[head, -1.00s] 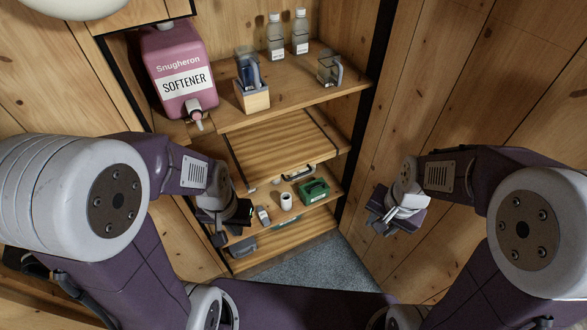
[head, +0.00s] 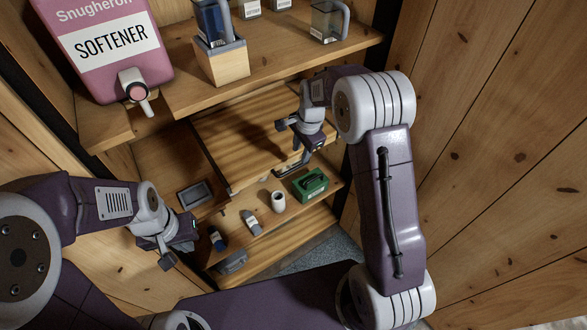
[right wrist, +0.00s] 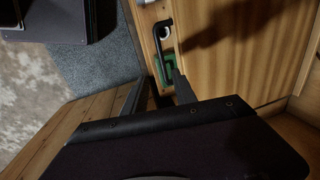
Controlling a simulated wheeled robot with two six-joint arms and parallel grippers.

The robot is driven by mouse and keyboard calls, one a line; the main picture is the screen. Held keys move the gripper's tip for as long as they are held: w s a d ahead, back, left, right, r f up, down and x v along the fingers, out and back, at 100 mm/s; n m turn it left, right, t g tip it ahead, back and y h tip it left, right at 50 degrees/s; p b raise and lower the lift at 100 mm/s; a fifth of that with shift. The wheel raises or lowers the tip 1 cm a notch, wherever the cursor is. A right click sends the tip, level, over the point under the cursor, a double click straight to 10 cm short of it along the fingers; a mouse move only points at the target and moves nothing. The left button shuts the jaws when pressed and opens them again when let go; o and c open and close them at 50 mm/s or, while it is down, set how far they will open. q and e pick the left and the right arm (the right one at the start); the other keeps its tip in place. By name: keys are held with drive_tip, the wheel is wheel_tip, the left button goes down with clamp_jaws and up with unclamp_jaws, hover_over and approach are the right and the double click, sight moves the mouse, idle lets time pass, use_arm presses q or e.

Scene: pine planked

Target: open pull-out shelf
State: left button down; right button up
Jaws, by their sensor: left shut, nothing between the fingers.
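The pull-out shelf (head: 240,125) is a striped wooden board between the upper and lower shelves, with a handle (head: 292,168) on its front edge. In the right wrist view the shelf (right wrist: 232,50) fills the right side, and its dark bar handle (right wrist: 158,45) lies just beyond the fingertips. My right gripper (head: 292,142) is above the board near the handle. My left gripper (head: 170,258) is shut and empty at the lower left, away from the shelf.
A softener jug (head: 108,45) and a wooden block holding a blue jug (head: 212,22) stand on the upper shelf. A green box (head: 310,184), a white mug (head: 278,201) and small items sit below the board. Wooden walls flank the shelves.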

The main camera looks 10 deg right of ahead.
sight(296, 167)
drive_tip(key=f, duration=0.2)
drive_tip(key=w+f+b, duration=0.1)
drive_tip(key=f, duration=0.2)
drive_tip(key=w+f, duration=0.1)
drive_tip(key=f, duration=0.2)
drive_tip(key=shift+a+f, duration=0.15)
drive_tip(key=shift+a, duration=0.25)
drive_tip(key=shift+w+a+f, duration=0.1)
drive_tip(key=shift+w+f, duration=0.05)
drive_tip(key=shift+f, duration=0.25)
clamp_jaws()
idle(0.5)
